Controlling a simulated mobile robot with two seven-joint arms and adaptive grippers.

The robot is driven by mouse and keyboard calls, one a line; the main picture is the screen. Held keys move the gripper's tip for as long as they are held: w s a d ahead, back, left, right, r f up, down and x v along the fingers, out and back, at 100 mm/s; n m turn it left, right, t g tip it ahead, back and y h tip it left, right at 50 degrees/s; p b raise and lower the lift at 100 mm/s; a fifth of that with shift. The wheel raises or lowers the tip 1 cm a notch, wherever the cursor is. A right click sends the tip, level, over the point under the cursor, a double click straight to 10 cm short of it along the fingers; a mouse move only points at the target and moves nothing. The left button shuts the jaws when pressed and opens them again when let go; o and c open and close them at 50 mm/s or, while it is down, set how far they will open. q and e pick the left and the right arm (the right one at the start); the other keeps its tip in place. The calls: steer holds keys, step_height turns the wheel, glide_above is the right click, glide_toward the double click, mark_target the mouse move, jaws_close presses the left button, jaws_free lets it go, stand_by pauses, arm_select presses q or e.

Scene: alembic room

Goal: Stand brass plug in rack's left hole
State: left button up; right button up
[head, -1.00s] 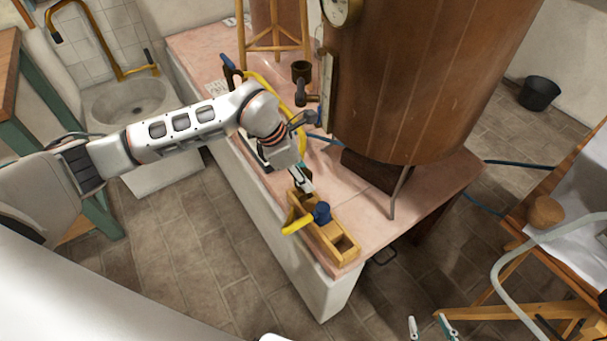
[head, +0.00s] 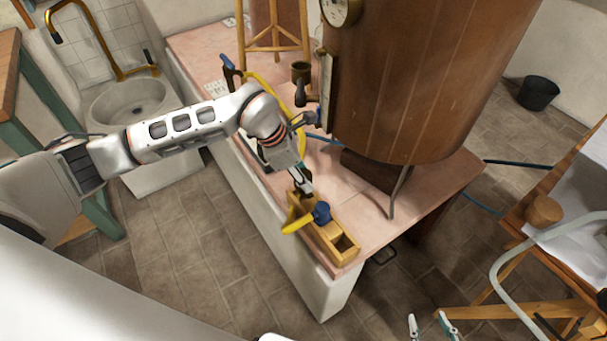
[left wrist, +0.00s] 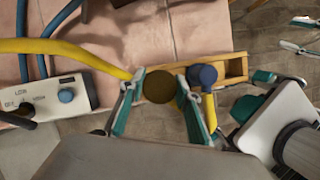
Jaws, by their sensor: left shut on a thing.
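The brass plug (left wrist: 160,87) shows as a dark brownish round top in the left wrist view. My left gripper (head: 304,187) is shut on it, with a teal finger on either side. The wooden rack (head: 345,247) lies along the near edge of the pink counter. The plug is over or at the rack's left end; the gripper hides its lower part, so I cannot tell whether it is in the hole. A blue-topped piece (head: 321,212) with a yellow arm stands in the rack, right beside the gripper. My right gripper (head: 430,326) is open and empty, low in the head view.
A large copper vessel (head: 415,80) stands on the pink counter (head: 205,60) behind the rack. A control box (left wrist: 60,97) with a blue knob and a yellow hose (left wrist: 60,46) are left of the gripper in the left wrist view. Free counter lies between rack and vessel.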

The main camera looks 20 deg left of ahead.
arm_select(q)
steer(key=shift+f, duration=2.25)
stand_by(4.3)
steer(key=o, duration=1.3)
steer(key=shift+c, duration=0.2)
steer(key=shift+r, duration=0.15)
